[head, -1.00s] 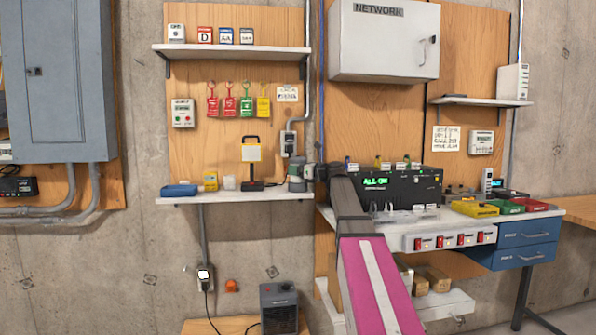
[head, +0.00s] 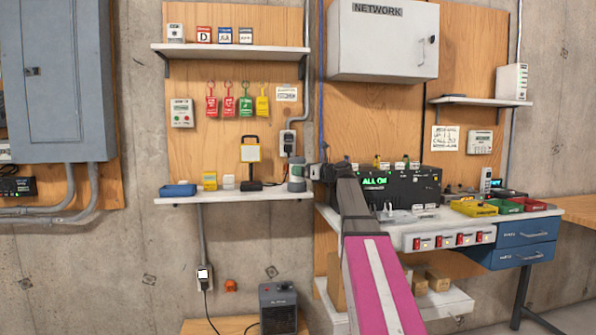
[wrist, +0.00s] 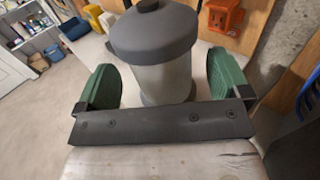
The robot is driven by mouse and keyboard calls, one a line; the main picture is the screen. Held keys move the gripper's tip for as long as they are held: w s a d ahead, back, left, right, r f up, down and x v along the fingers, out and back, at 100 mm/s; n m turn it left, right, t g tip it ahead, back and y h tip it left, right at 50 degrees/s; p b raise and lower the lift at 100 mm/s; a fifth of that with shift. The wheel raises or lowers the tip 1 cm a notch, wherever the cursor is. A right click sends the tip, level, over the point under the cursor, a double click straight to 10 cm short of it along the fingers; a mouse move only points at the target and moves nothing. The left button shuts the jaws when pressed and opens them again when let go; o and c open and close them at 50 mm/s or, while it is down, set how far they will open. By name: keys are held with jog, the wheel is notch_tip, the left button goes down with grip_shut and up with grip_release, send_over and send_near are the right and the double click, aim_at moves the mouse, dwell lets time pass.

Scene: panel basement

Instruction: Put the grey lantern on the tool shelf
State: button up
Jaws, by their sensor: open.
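The grey lantern (head: 297,172) stands at the right end of the lower wall shelf (head: 225,200) in the head view. In the wrist view the lantern (wrist: 165,55) shows a dark grey domed cap with a knob and a paler, cloudy body. My gripper (wrist: 162,88) is open, with one green finger on each side of the lantern and visible gaps between. The lantern's base is partly hidden by the dark gripper bar. In the head view my gripper (head: 303,180) is small and overlaps the lantern. No label shows which shelf is the tool shelf.
The workbench (head: 405,228) at right is crowded.

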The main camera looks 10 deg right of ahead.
jog(key=v, duration=0.8)
jog(key=shift+s+d, duration=0.25)
